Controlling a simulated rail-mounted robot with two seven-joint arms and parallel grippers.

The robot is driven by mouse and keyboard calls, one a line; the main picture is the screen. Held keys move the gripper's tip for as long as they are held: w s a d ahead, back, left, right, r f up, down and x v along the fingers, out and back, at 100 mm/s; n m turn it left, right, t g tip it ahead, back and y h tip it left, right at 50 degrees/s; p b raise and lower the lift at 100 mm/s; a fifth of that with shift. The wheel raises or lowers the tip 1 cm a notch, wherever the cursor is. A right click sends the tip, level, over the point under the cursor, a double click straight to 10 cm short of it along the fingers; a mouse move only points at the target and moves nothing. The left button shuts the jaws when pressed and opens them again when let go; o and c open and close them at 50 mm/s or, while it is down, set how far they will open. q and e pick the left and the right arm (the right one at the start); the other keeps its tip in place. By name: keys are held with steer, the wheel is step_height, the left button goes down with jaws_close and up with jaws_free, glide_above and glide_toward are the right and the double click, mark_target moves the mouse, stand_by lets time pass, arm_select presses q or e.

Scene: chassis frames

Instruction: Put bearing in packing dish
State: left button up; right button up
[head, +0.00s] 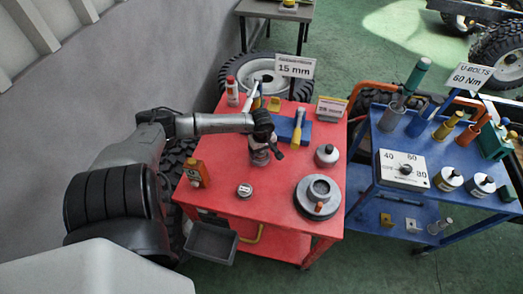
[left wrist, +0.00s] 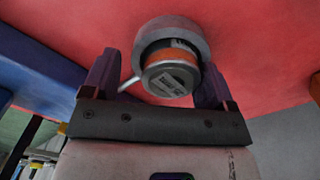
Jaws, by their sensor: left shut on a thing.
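My left gripper (head: 262,146) is over the back middle of the red table. In the left wrist view (left wrist: 156,85) its fingers are closed around a round grey metal ring with an orange band and dark centre, which I take to be the bearing (left wrist: 171,32). In the head view the bearing (head: 259,157) shows partly below the gripper, close to the tabletop; whether it touches cannot be told. A round grey dish (head: 301,199) with a ring-shaped piece inside, likely the packing dish, sits at the table's front right. My right gripper is not in view.
A blue cart (head: 410,170) stands on the right. The table's front middle is fairly clear.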

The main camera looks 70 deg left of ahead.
arm_select(q)
steer(key=shift+o, duration=0.6)
steer(key=shift+s+f, duration=0.25)
steer(key=shift+f, duration=0.25)
steer(key=shift+s+f, duration=0.2)
steer(key=shift+f, duration=0.25)
steer(key=shift+r, duration=0.25)
step_height(320, 180, up, 14)
steer(key=p, duration=0.3)
steer(key=shift+f, duration=0.25)
steer(key=shift+s+d, duration=0.1)
steer(key=shift+d, duration=0.05)
